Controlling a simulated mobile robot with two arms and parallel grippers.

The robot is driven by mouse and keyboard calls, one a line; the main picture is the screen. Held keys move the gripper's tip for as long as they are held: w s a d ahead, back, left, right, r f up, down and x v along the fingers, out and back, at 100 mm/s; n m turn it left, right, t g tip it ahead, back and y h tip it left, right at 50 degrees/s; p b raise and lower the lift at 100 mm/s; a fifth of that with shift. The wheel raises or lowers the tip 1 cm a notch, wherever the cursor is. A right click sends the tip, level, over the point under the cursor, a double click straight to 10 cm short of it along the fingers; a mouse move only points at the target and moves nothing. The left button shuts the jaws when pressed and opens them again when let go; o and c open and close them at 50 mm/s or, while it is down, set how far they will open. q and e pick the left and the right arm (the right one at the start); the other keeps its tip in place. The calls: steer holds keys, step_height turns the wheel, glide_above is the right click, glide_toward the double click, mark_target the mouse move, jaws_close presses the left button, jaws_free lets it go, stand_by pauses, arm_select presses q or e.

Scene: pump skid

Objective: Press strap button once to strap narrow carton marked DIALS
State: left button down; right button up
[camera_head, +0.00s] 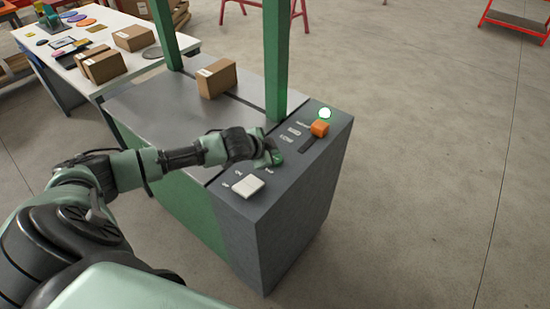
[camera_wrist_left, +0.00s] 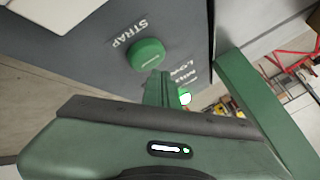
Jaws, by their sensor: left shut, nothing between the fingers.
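The round green button (camera_wrist_left: 147,55) labelled STRAP shows in the left wrist view on the dark grey control panel (camera_head: 225,195). My left gripper (camera_head: 272,158) is low over the panel in the head view, shut and empty. In the left wrist view its fingertips (camera_wrist_left: 158,82) are just beside the button's edge; I cannot tell whether they touch it. In the head view the button is hard to separate from the green gripper. A brown carton (camera_head: 217,79) with a pale label sits upright on the machine's metal top by the green arch (camera_head: 277,60); its marking is unreadable.
The panel also has a white switch (camera_head: 247,187), an orange slider knob (camera_head: 319,128) and a bright lamp (camera_head: 324,113) with a green rim. A white table (camera_head: 80,88) with more cartons (camera_head: 103,67) stands behind left. The floor to the right is clear.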

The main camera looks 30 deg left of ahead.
arm_select(q)
steer(key=shift+f, duration=0.4)
steer(key=shift+f, duration=0.6)
stand_by(0.7)
steer(key=shift+r, duration=0.1)
steer(key=shift+r+p, duration=0.9)
steer(key=shift+p, duration=0.05)
step_height(320, 180, up, 5)
steer(key=p, duration=0.5)
steer(key=shift+r, duration=0.1)
